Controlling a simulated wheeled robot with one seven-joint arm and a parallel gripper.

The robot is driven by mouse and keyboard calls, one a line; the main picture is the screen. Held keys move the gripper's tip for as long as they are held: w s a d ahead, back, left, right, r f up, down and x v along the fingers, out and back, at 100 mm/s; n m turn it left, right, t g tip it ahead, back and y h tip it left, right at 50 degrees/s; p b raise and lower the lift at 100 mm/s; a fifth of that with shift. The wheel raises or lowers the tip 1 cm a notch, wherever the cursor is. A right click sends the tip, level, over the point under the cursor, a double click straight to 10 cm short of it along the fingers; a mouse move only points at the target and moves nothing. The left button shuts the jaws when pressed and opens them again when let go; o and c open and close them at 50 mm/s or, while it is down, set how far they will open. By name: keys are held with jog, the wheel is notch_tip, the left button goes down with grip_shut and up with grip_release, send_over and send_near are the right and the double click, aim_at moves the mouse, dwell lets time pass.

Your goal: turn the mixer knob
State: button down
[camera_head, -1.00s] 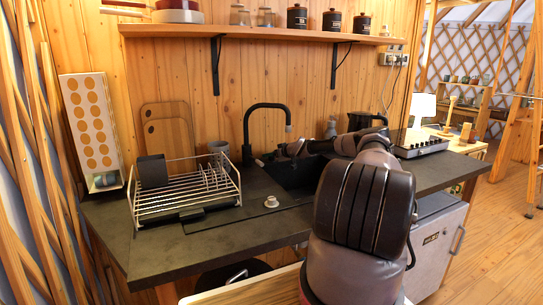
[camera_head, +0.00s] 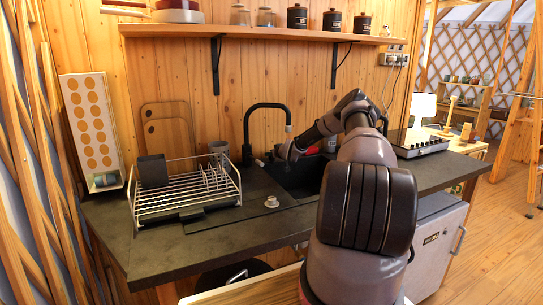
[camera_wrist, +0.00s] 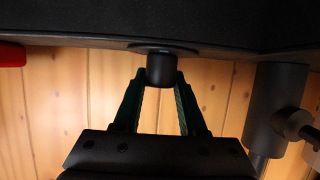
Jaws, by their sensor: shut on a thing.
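The mixer knob (camera_wrist: 161,68) is a short black cylinder on the dark counter surface, which fills the top of the wrist view. My gripper (camera_wrist: 160,78) has one finger on each side of the knob and is shut on it. In the head view the end of my arm (camera_head: 286,150) is at the back of the counter, just right of the black faucet (camera_head: 247,145). The knob and fingertips are too small and covered to make out there. The faucet body also shows at the right of the wrist view (camera_wrist: 272,108).
The black sink (camera_head: 290,178) lies under my forearm. A dish rack (camera_head: 185,190) stands at the left on the counter. A red thing (camera_wrist: 12,55) is at the left edge of the wrist view. A shelf (camera_head: 270,34) with jars runs above; a hob (camera_head: 417,144) is to the right.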

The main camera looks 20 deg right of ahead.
jog(key=shift+m+g+h, duration=0.4)
jog(key=shift+m+h, duration=1.7)
jog(key=shift+h, duration=0.3)
jog(key=shift+c, duration=2.3)
grip_release()
jog(key=v, duration=1.1)
jog(key=shift+w+a, duration=0.15)
